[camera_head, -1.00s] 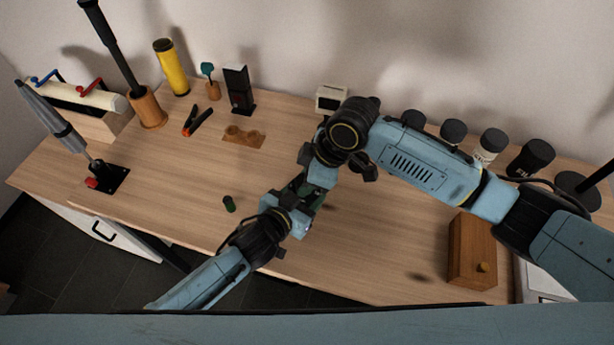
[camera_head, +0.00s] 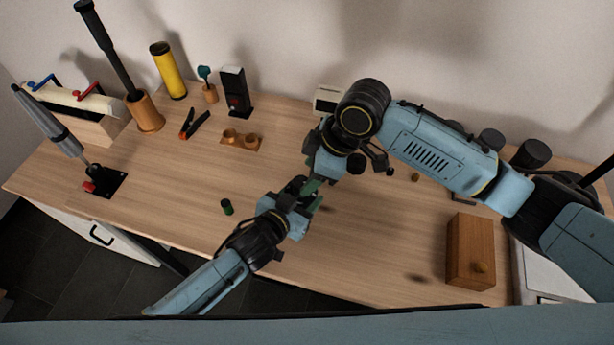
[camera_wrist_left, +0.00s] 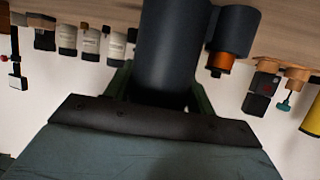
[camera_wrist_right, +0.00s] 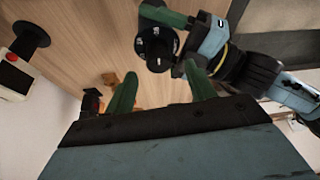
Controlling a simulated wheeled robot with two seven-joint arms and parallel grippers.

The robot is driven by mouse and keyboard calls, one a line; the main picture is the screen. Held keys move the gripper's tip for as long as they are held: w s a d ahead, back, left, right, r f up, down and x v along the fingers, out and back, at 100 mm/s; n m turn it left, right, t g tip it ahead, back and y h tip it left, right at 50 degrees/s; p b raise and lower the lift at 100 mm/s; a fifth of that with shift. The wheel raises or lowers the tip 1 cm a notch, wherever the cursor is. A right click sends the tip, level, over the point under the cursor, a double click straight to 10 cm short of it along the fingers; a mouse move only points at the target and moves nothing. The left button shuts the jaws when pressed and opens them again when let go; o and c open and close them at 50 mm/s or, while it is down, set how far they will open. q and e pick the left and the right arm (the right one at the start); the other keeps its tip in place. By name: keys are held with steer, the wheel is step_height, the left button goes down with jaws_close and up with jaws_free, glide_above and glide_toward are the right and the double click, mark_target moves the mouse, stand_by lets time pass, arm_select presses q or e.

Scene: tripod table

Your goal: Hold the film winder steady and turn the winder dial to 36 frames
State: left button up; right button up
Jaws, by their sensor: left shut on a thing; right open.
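My left gripper (camera_head: 297,192) is shut on the film winder, a dark cylinder (camera_wrist_left: 172,50) that fills the middle of the left wrist view between its green fingers. A shorter dark cylinder with an orange end (camera_wrist_left: 232,35) shows beside it; I cannot tell if it is joined on. In the right wrist view the winder's round black dial (camera_wrist_right: 157,47) with small white marks faces me. My right gripper (camera_wrist_right: 160,88) is open and empty, its green fingers pointing at the dial with a gap between. In the head view the grippers hide most of the winder.
A wooden box (camera_head: 470,250) stands at right. A clamp (camera_head: 193,124), a wooden holder (camera_head: 240,140), a yellow tube (camera_head: 168,70) and a pale device (camera_head: 327,98) are farther back. The table's front middle is clear.

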arm_select(q)
steer(key=shift+s, duration=0.1)
arm_select(e)
steer(key=shift+v, duration=1.85)
steer(key=shift+w+d, duration=0.15)
arm_select(q)
steer(key=o, duration=1.2)
steer(key=shift+o, duration=0.2)
